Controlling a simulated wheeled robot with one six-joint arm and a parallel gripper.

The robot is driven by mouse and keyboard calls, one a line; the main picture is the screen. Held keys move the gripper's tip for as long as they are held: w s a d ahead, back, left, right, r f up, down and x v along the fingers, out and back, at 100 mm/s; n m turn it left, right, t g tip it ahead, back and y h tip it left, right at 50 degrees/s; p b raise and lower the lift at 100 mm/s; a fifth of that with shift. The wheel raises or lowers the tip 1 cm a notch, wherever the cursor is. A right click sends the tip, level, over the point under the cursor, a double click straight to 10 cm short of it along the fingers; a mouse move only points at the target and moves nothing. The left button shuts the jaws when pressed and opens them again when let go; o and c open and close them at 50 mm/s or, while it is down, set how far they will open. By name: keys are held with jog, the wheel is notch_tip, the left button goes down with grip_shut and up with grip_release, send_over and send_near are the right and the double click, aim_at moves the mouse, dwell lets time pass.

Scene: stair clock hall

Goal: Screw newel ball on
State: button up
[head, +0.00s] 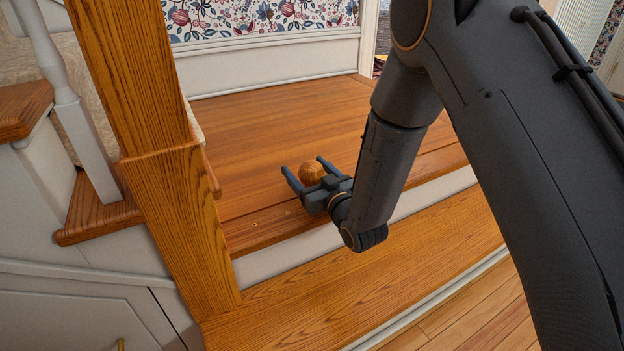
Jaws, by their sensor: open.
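The newel ball (312,172) is a round wooden ball, on or just above the wooden landing. My gripper (305,166) is open, with one finger on each side of the ball. Its palm is on the near side of the ball and hides the ball's lower part. I cannot tell whether either finger touches the ball. The wooden newel post (178,210) stands to the left of the gripper, at the landing's near left corner. Its top is out of the frame.
A lower wooden step (400,255) lies in front of the landing (270,120). White balusters (75,120) and stair treads (25,108) stand left of the post. A patterned wall (260,18) is behind. The landing beyond the ball is clear.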

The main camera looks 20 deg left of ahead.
jog(key=shift+w+a, duration=0.25)
jog(key=shift+a, duration=0.05)
jog(key=shift+c, duration=0.2)
jog(key=c, duration=1.1)
jog(key=shift+r, duration=0.1)
